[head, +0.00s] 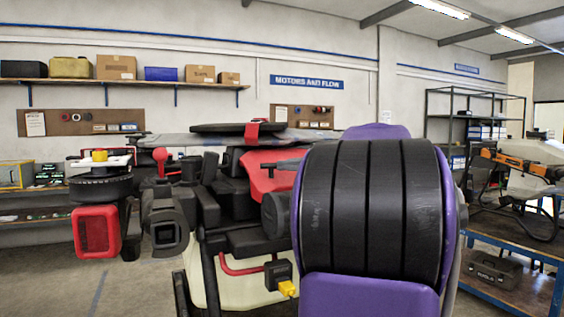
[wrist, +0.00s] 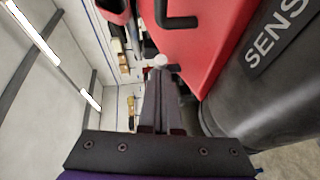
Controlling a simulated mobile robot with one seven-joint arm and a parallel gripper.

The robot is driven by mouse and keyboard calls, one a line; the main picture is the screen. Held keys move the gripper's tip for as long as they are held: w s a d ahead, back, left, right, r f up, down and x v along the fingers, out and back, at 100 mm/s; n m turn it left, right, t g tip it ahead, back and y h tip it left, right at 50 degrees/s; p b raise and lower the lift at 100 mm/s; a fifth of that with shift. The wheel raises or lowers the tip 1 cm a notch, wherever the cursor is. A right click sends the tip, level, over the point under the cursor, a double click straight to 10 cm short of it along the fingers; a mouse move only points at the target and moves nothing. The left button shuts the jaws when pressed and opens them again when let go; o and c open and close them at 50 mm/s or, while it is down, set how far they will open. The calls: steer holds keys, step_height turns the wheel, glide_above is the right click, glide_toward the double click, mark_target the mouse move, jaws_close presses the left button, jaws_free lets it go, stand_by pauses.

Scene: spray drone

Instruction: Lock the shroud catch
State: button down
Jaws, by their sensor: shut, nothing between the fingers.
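My gripper (wrist: 159,80) is shut and empty in the wrist view, its dark fingers together and pointing away from the camera. A small pale grey rounded piece (wrist: 158,62) shows right at the fingertips; I cannot tell whether they touch or whether it is the catch. A red shroud (wrist: 215,55) fills the upper right of the wrist view, with a black bent handle-like bar (wrist: 180,20) on it. In the head view a red cover (head: 262,178) on the drone (head: 235,215) is partly hidden behind my purple and black arm. The gripper cannot be made out there.
A black cylinder lettered "SENS" (wrist: 260,85) lies close to the right of the fingers. A red-framed unit (head: 97,231) and a black boxy part (head: 166,225) project from the drone's left. A blue workbench (head: 505,245) stands right. Floor is clear at front left.

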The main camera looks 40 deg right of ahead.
steer(key=shift+w+d+p, duration=0.2)
steer(key=shift+d+p, duration=0.3)
steer(key=shift+p, duration=0.4)
steer(key=shift+d, duration=0.1)
stand_by(0.3)
